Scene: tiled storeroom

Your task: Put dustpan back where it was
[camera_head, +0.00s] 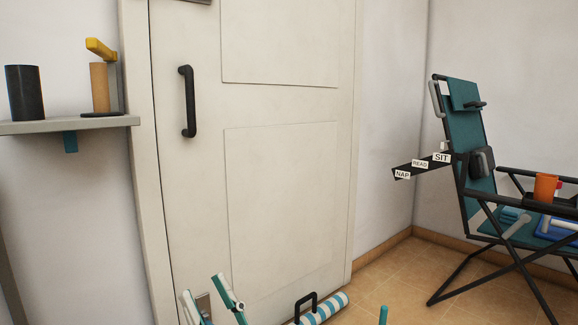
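I cannot make out a dustpan for certain. A blue and white object (556,228) lies on the seat of the folding chair (462,150) at the right; its shape is partly hidden by the armrest and cut off by the picture edge.
A closed white door (280,190) with a black handle fills the middle. A wall shelf (60,125) at the left bears a black cup (23,92). A striped roll (325,307) with a black handle lies below the door. An orange cup (545,187) stands by the chair's armrest.

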